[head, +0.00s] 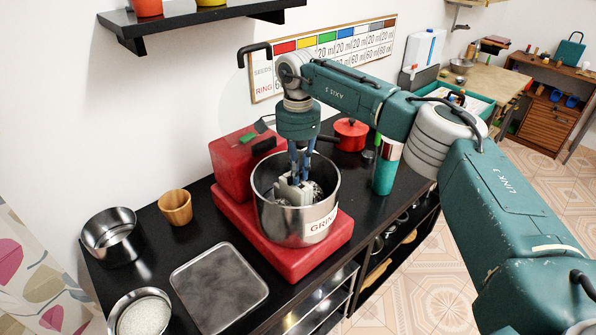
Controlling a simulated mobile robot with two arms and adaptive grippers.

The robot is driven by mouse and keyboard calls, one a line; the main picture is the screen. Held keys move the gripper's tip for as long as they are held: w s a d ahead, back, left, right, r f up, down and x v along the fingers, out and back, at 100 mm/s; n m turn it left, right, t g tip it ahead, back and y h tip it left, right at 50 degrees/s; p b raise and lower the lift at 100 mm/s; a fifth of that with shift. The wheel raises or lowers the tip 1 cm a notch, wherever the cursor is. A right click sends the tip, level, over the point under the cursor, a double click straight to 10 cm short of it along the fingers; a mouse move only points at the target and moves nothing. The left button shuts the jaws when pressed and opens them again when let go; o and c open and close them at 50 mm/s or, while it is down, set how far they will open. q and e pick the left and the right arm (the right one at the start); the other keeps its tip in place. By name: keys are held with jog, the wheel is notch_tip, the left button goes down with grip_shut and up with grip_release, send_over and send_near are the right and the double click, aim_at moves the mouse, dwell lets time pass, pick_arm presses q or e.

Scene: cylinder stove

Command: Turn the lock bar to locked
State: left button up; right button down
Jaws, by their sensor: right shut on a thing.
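The grinder (319,257) has a red base and a red rear housing (234,169) with a small green part (263,125) on top. Its steel bowl (283,225) carries a label that starts "GRIN". My right gripper (294,180) reaches down into the bowl from above, its blue fingers shut on a pale grey part (291,193) there. This part may be the lock bar; its shape and turn angle are mostly hidden by the fingers and bowl rim. No locked marking is readable. My left gripper is not in view.
On the black counter stand a wooden cup (176,208), steel pot (112,238), bowl of white grains (144,315), grey square plate (219,289), red lidded pot (350,134) and green-and-steel tumbler (387,167). A wall shelf (198,17) hangs above left.

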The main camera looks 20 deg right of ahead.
jog(key=shift+w+r+n, duration=0.15)
jog(key=shift+r+n, duration=0.05)
jog(key=shift+n, duration=0.1)
jog(key=c, duration=1.7)
grip_release()
jog(key=shift+f, duration=0.1)
notch_tip(320, 180, up, 12)
jog(key=shift+r, duration=0.1)
